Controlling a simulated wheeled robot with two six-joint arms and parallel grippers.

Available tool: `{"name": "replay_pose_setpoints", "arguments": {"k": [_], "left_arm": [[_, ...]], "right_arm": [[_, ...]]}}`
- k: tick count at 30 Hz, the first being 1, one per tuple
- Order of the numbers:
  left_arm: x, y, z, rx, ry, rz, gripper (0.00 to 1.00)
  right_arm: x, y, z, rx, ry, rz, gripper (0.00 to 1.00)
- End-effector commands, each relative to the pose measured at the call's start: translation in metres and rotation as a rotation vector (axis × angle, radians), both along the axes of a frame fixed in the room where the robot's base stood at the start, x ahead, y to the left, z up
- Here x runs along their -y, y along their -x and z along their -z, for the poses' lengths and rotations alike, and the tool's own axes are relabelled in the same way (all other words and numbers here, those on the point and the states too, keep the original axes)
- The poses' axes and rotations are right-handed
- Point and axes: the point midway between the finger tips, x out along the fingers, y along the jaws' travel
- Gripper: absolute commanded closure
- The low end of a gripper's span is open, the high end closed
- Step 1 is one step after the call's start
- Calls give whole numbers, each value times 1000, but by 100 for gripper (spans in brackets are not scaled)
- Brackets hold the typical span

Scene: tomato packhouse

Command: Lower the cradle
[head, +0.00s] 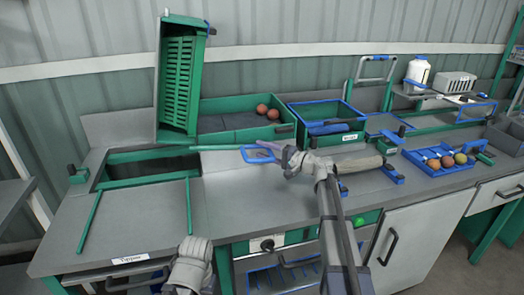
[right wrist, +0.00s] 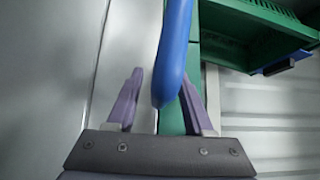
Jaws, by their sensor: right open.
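The green slatted cradle (head: 178,85) stands tipped up on edge at the left of the bench, beyond a dark rectangular opening (head: 150,170). A green bar (head: 222,147) runs right from its foot towards a blue loop handle (head: 258,155). My right gripper (head: 280,152) is at the right side of this handle. In the right wrist view, the blue handle (right wrist: 174,50) reaches between the two open purple fingers (right wrist: 161,85), nearer the right one; I cannot tell whether they touch. Of my left arm, only a grey part shows at the bottom of the head view; its fingers do not show.
A green bin (head: 240,101) behind the bar holds a few red tomatoes (head: 267,111). A blue-rimmed green crate (head: 322,113) stands right of it. A blue tray (head: 437,168) with several tomatoes lies farther right. The bench front (head: 232,205) is clear.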

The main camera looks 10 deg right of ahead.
Motion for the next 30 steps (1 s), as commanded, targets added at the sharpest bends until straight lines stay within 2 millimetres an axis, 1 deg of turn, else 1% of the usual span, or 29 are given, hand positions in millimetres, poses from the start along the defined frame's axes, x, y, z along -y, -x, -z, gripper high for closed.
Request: {"name": "replay_pose_setpoints", "arguments": {"k": [3,11,14,25,26,30], "left_arm": [[0,0,0,0,0,0,100],[0,0,0,0,0,0,100],[0,0,0,0,0,0,100],[0,0,0,0,0,0,100],[0,0,0,0,0,0,100],[0,0,0,0,0,0,100]], "right_arm": [[-4,-4,0,0,0,0,48],[-5,-4,0,0,0,0,48],[-5,-4,0,0,0,0,57],[-5,-4,1,-1,2,0,98],[-5,-4,1,-1,3,0,100],[-5,-4,1,-2,5,-1,100]]}}
